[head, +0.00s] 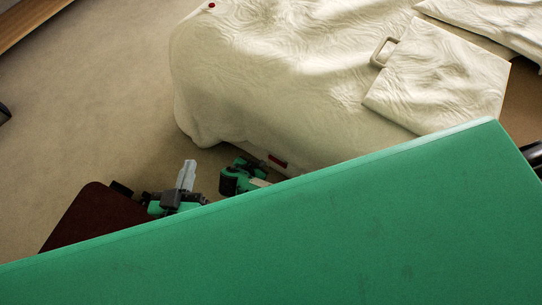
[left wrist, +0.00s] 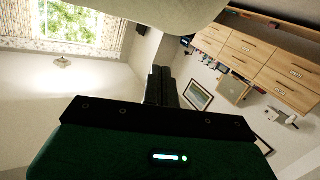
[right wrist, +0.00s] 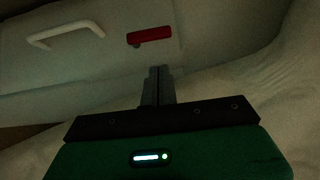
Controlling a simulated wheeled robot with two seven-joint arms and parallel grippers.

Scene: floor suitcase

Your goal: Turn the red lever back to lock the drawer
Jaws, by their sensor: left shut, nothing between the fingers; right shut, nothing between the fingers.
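The red lever (right wrist: 150,36) lies nearly level on a pale drawer front (right wrist: 105,75) in the right wrist view. A grey knob shows under its left end. In the head view the lever (head: 277,161) is a small red bar low on the bed's side. My right gripper (right wrist: 160,72) is shut and empty, its fingertips just below the lever in the picture; I cannot tell whether they touch it. In the head view its fingers are hard to make out. My left gripper (head: 188,165) is shut and empty, left of the right one, pointing up away from the lever.
A pale handle (right wrist: 65,35) is on the drawer front, left of the lever. The cream-covered bed (head: 260,70) stands behind my grippers. A dark red-brown object (head: 85,215) is at lower left. Open carpet (head: 100,110) lies left of the bed. My green body blocks the lower head view.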

